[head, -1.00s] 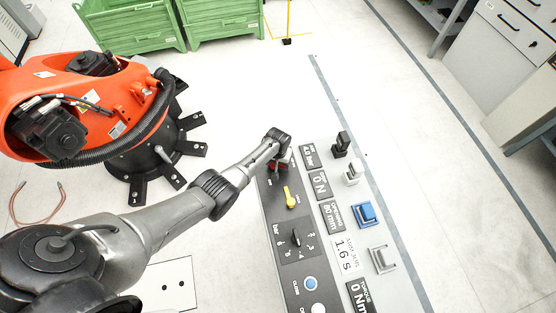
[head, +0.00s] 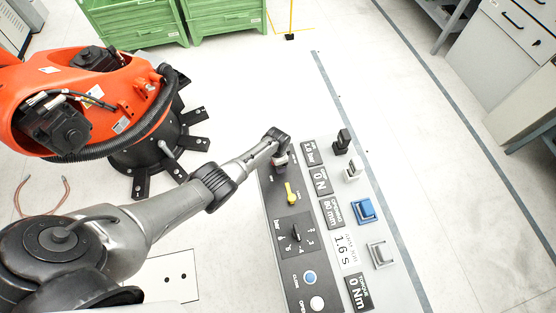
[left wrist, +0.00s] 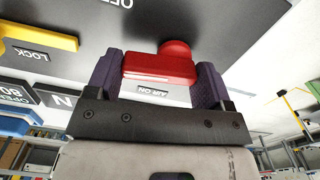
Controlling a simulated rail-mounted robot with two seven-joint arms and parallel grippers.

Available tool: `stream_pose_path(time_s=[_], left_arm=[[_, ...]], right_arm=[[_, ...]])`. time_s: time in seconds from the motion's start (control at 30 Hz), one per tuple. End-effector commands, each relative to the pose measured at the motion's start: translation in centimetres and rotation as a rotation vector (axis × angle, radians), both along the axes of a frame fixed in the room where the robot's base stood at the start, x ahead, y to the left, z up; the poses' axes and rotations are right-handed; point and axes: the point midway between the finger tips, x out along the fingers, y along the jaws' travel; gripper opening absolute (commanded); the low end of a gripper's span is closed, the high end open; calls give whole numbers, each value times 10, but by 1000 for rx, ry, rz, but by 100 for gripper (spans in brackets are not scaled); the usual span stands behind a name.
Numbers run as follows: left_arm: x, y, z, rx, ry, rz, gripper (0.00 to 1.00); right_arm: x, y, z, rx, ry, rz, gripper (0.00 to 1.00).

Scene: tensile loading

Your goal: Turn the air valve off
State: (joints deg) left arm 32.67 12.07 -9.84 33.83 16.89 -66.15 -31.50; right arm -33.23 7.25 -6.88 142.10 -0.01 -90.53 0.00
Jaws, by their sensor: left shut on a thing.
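The air valve's red handle (left wrist: 160,68) fills the middle of the left wrist view, with a white "AIR ON" label beside it. My left gripper (left wrist: 157,78) is shut on this handle, with one purple finger on each side. In the head view my left gripper (head: 280,163) is at the far end of the dark control panel (head: 272,213). There the gripper hides most of the valve, so its exact angle is hard to tell. My right gripper is in neither view.
A yellow lock lever (head: 291,192) is close by on the panel, then a black pressure dial (head: 296,233) and a blue button (head: 310,278). Displays (head: 321,181) and blue and grey parts stand to the right. An orange robot (head: 90,90) stands left of my arm.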

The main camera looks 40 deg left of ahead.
Motion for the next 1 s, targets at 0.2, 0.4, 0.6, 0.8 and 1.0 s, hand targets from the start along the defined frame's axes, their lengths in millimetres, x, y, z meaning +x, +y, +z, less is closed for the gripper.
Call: stream_pose_path(time_s=[0.2, 0.4, 0.6, 0.8, 1.0], left_arm=[[-2, 1, 0, 1, 0, -102, 51], [-2, 2, 0, 1, 0, -152, 51], [-2, 2, 0, 1, 0, -169, 51], [-3, 2, 0, 1, 0, -172, 51], [-3, 2, -1, 1, 0, -172, 80]], right_arm=[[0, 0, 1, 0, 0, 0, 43], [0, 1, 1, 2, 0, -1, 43], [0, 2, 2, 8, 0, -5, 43], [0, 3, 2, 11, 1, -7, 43], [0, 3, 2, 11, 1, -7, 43]])
